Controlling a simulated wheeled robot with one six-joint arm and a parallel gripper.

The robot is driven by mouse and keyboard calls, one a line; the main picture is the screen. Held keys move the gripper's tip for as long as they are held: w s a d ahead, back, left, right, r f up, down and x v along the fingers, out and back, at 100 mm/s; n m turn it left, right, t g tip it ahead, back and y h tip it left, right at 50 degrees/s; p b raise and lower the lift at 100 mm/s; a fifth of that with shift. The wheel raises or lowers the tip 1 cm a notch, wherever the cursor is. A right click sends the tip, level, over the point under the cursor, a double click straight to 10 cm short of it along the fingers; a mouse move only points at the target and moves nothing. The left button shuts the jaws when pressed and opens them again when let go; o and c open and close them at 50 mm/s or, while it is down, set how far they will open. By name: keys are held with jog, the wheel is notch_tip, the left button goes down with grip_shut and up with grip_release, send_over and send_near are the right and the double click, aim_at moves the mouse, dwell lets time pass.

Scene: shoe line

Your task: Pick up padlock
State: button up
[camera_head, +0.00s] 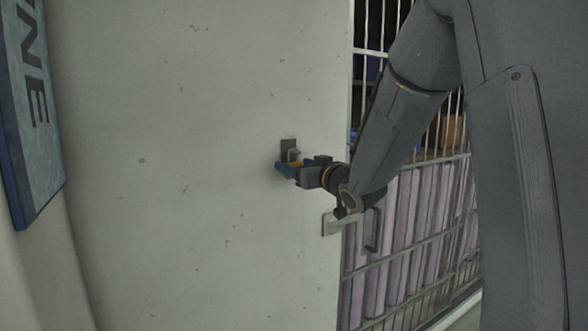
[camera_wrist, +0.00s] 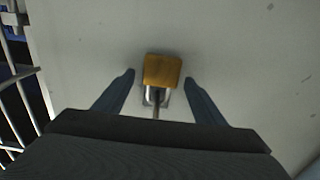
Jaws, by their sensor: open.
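The padlock (camera_wrist: 161,71) has a yellow-brown body and a grey shackle. It sits against the pale wall panel, between the two fingers of my gripper (camera_wrist: 159,88) in the wrist view. The fingers are open, with a gap on each side of the padlock. In the head view my gripper (camera_head: 284,168) is at the panel, by a dark hasp plate (camera_head: 288,146).
The pale panel (camera_head: 190,220) is flat and mostly bare. To its right is a barred gate (camera_head: 415,240) with a dark handle (camera_head: 373,230). A blue-edged sign (camera_head: 33,110) hangs at the far left.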

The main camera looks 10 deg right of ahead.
jog(key=c, duration=1.3)
jog(key=shift+r, duration=0.1)
jog(key=b+v, duration=0.1)
jog(key=v, duration=0.5)
jog(key=r+b+v, duration=0.1)
jog(key=v, duration=0.5)
jog(key=b+v, duration=0.1)
jog(key=v, duration=0.5)
jog(key=shift+r, duration=0.2)
